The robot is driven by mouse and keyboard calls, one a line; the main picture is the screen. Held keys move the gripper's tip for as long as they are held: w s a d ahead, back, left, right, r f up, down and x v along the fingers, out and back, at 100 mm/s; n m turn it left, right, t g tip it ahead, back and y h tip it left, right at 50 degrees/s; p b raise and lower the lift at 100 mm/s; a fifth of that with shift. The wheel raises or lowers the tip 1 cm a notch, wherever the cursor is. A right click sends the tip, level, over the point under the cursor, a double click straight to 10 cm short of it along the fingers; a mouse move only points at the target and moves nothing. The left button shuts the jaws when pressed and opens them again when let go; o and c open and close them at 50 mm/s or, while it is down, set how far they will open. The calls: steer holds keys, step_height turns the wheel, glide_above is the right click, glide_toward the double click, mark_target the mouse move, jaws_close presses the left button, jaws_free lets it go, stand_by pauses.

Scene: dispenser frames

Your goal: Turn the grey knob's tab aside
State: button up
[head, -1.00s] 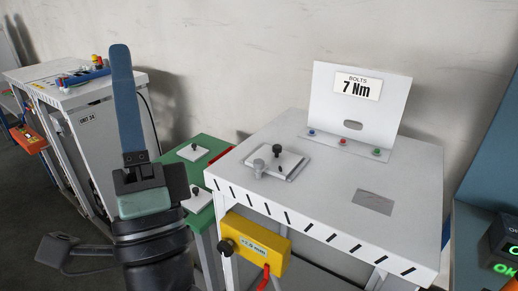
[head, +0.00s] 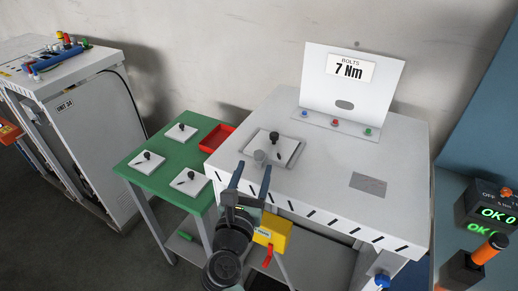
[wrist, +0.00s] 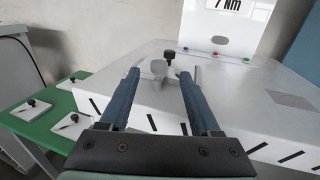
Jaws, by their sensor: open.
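The grey knob (head: 260,157) stands at the front left of the white bench top, by the near corner of a pale plate (head: 286,153) that carries a black knob (head: 274,136). Its tab cannot be made out clearly. My gripper (head: 252,168) is open and empty at the bench's front edge, just on the near side of the grey knob. In the wrist view the grey knob (wrist: 158,68) shows between the two blue fingertips, beyond them, with the black knob (wrist: 168,55) close behind it. I see no contact.
A yellow box (head: 273,232) hangs on the bench front beside my gripper. A white panel marked "7 Nm" (head: 352,90) stands at the back. A green table (head: 163,167) with black-knobbed plates and a red tray (head: 216,139) is at left. The bench's right side is mostly clear.

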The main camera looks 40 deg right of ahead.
mark_target(258, 157)
steer(key=x, duration=0.6)
steer(key=shift+w+d, duration=0.2)
steer(key=shift+w, duration=0.05)
jaws_close()
